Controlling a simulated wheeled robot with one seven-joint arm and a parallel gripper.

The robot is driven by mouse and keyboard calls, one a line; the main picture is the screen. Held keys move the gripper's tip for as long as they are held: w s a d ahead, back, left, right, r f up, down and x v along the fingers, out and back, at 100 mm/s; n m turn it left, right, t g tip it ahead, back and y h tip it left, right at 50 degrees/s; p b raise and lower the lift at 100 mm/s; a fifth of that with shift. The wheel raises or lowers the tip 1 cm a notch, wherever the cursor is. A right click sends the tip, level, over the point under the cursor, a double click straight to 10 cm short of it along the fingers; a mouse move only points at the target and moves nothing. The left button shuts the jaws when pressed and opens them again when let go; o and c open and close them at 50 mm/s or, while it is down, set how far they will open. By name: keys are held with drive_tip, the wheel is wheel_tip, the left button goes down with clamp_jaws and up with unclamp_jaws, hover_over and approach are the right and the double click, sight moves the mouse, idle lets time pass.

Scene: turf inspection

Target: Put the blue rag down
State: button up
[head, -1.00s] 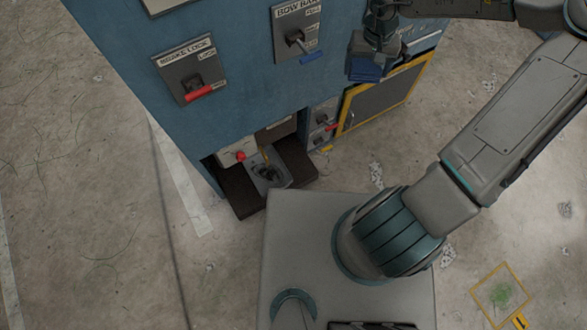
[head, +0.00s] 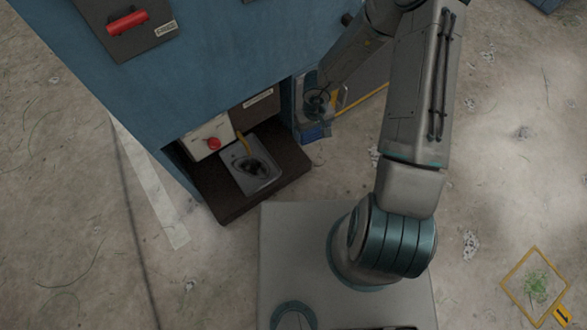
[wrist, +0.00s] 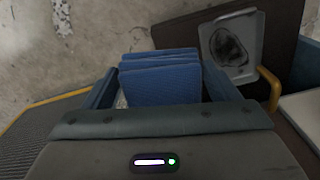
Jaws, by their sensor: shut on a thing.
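My gripper (head: 318,112) is low beside the right side of the blue cabinet in the head view. It is shut on the blue rag (wrist: 160,78), which shows folded between the two fingers in the wrist view. The rag also shows as a small blue patch in the head view (head: 314,132). In the wrist view bare floor lies beyond the rag. I cannot tell the rag's exact height above the floor.
A dark shelf (head: 283,170) juts from the blue cabinet (head: 210,75), left of my gripper. On it sits a grey tray (head: 267,181) with a dark stain. A white box with a red button (head: 213,144) stands beside it. Open floor lies to the right.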

drive_tip(key=s+f+n+b, duration=0.1)
drive_tip(key=s+f+b, duration=0.3)
drive_tip(key=f, duration=0.4)
drive_tip(key=s+f+n+b, duration=0.1)
drive_tip(key=s+f+b, duration=0.3)
drive_tip(key=f, duration=0.3)
drive_tip(key=w+a+f, duration=0.1)
drive_tip(key=w+f, duration=0.1)
drive_tip(key=w, duration=0.1)
drive_tip(key=w+a+f, duration=0.2)
drive_tip(key=w+f, duration=0.1)
drive_tip(key=w, duration=0.1)
drive_tip(key=w+a+f, duration=0.2)
drive_tip(key=w, duration=0.1)
drive_tip(key=shift+w+a+f, duration=0.2)
drive_tip(key=shift+w, duration=0.2)
wheel_tip(320, 180, down, 4)
drive_tip(key=b, duration=0.3)
drive_tip(key=o, duration=0.8)
drive_tip(key=shift+f, duration=0.1)
